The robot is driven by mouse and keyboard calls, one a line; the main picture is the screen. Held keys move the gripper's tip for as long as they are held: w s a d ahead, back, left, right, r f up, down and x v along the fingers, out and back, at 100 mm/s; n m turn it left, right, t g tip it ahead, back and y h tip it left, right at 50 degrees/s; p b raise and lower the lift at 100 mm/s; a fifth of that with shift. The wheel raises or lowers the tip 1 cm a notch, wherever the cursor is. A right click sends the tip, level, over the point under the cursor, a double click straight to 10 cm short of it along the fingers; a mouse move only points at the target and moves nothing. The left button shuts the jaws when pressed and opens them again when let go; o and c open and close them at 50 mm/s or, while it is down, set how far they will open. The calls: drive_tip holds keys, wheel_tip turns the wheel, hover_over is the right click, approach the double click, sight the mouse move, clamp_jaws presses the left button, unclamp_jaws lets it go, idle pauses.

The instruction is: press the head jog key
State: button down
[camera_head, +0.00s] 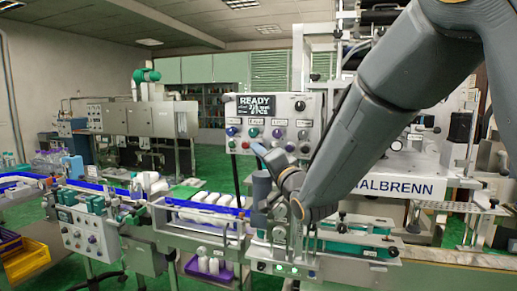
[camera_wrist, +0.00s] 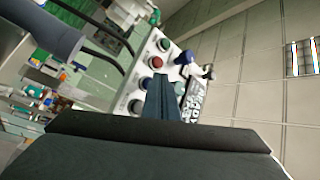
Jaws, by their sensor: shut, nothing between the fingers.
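The control panel (camera_head: 287,103) stands upright at the middle of the head view, with a dark READY display (camera_head: 257,105) and rows of coloured buttons and knobs. I cannot read which one is the head jog key. My gripper (camera_head: 257,148) is shut and empty, its fingertips at the panel's lower edge in the picture. In the wrist view the panel (camera_wrist: 141,62) appears tilted, with a green button (camera_wrist: 165,45), a red button (camera_wrist: 157,62) and a blue knob (camera_wrist: 184,57). The shut fingertips (camera_wrist: 160,78) point at the panel and hide part of it. Contact cannot be told.
A conveyor with white bottles (camera_head: 215,200) runs below the panel. A second button box (camera_head: 83,238) stands at the lower left, near a yellow crate (camera_head: 27,262). The white HALBRENN machine (camera_head: 395,188) is behind my arm at the right.

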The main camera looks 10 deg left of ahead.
drive_tip(key=shift+w, duration=0.6)
idle(0.7)
drive_tip(key=shift+s, duration=0.2)
drive_tip(key=shift+s+b, duration=0.3)
drive_tip(key=shift+s, duration=0.4)
drive_tip(key=shift+s, duration=0.1)
drive_tip(key=s, duration=0.4)
drive_tip(key=shift+s+a, duration=0.25)
drive_tip(key=shift+s, duration=0.1)
idle(0.6)
